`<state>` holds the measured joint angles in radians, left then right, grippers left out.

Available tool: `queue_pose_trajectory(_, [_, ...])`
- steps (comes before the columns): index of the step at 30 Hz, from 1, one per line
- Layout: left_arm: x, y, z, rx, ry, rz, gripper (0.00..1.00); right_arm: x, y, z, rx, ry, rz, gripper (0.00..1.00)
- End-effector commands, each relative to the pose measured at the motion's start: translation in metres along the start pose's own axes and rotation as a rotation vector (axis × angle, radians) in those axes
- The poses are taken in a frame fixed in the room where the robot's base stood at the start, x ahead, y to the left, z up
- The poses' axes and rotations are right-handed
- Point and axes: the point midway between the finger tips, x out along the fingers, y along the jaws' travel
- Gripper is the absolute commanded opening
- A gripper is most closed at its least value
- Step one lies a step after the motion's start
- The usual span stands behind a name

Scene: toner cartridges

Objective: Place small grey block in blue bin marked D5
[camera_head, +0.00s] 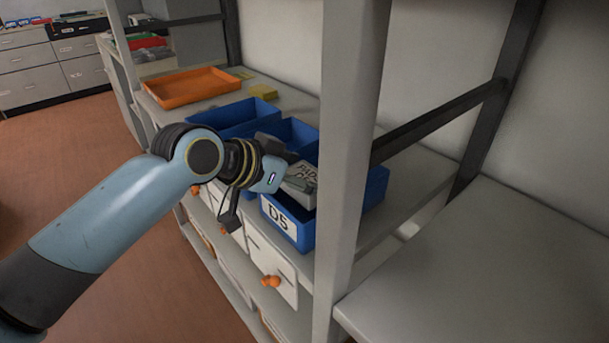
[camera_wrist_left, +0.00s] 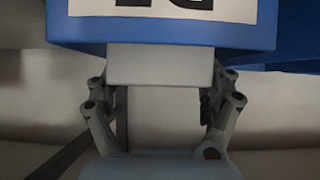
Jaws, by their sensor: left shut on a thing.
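The small grey block (camera_head: 301,177), with dark lettering on it, is held at the blue bin marked D5 (camera_head: 305,236). My left gripper (camera_head: 287,174) is shut on it, above the bin's opening. In the left wrist view the light grey block (camera_wrist_left: 160,66) sits between the two fingers of my left gripper (camera_wrist_left: 160,100). The blue bin wall with its white label (camera_wrist_left: 160,28) is just beyond it. The gripper hides part of the bin's inside, and I cannot tell how deep the block is. My right gripper is not in view.
Other blue bins (camera_head: 234,116) stand behind and beside it on the grey shelf. A grey upright post (camera_head: 347,150) stands close to the right of the D5 bin. An orange tray (camera_head: 190,85) and yellow blocks (camera_head: 263,91) are farther back. Drawers with orange knobs (camera_head: 271,281) are below.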

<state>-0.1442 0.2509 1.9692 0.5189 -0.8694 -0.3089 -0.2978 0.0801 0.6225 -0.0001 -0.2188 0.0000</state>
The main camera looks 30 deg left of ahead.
Motion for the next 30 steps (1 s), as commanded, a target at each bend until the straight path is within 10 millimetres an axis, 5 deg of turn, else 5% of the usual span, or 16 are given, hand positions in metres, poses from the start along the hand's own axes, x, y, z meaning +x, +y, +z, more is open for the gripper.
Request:
queue_pose_trajectory(16, [0.007, 0.0, 0.01, 0.0, -0.001, 0.0, 0.5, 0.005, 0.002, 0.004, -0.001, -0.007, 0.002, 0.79])
queue_pose_trajectory(17, [0.007, 0.0, 0.01, 0.0, -0.001, 0.0, 0.84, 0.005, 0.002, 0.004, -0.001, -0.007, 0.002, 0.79])
queue_pose_trajectory(20, [0.007, 0.0, 0.01, 0.0, -0.001, 0.0, 0.97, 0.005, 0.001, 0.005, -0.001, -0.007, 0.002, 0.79])
queue_pose_trajectory(30, [0.006, 0.0, 0.009, 0.0, -0.001, 0.0, 1.0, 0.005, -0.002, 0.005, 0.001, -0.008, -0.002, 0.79])
